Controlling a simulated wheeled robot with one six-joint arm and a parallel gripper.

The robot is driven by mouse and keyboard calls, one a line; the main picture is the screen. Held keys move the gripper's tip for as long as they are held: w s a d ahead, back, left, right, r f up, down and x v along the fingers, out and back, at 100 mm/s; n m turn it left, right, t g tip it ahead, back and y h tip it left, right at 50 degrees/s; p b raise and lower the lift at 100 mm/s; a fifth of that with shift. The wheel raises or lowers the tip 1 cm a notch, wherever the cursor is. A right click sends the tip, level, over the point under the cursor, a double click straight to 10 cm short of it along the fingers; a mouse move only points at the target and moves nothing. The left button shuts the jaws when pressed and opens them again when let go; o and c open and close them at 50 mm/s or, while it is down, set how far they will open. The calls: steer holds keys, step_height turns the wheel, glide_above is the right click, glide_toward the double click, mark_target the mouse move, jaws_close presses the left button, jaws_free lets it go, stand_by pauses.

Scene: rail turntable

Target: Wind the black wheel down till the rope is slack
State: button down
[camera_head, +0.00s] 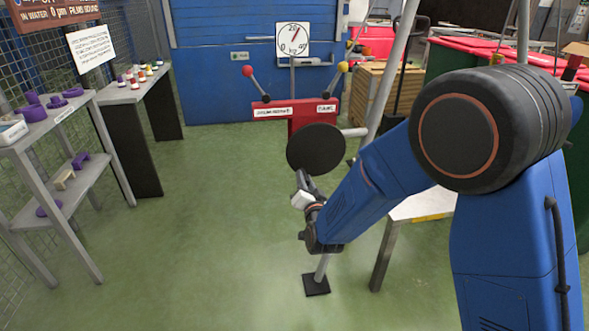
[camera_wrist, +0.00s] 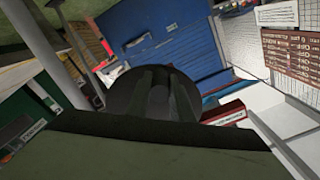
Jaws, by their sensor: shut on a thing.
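The black wheel (camera_head: 316,145) is a round disc on the front of a red stand (camera_head: 301,112). My gripper (camera_head: 302,182) is at the wheel's lower edge and is shut on it. In the wrist view, the dark wheel (camera_wrist: 122,88) fills the middle, with my dark gripper fingers (camera_wrist: 167,95) in front of it. The fingers hide the exact point of grip. A white dial gauge (camera_head: 293,40) marked in kg stands above the stand, its red needle just right of 20. I cannot make out the rope.
A red-knobbed lever (camera_head: 258,82) and a yellow-knobbed lever (camera_head: 335,78) rise beside the stand. A grey slanted post (camera_head: 392,65) stands close behind at right. Shelves (camera_head: 75,150) line the left. The green floor (camera_head: 200,220) between is clear.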

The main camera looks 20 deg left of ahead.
steer(key=shift+w+d+f+n, duration=0.35)
steer(key=shift+d+f+n, duration=0.2)
steer(key=shift+n, duration=0.35)
steer(key=shift+d, duration=0.1)
steer(key=shift+w+d+f+n, duration=0.1)
steer(key=shift+w+d+n, duration=0.2)
steer(key=shift+n, duration=0.3)
steer(key=shift+w+d+f+n, duration=0.15)
steer(key=shift+d+n, duration=0.25)
steer(key=shift+n, duration=0.2)
steer(key=shift+w+d+f+n, duration=0.1)
steer(key=shift+w+d+n, duration=0.35)
steer(key=shift+d+n, duration=0.55)
steer(key=shift+a+n, duration=0.2)
steer(key=shift+n, duration=0.1)
steer(key=shift+w+d+n, duration=0.5)
steer(key=shift+d+n, duration=0.25)
steer(key=shift+n, duration=0.35)
steer(key=shift+d, duration=0.1)
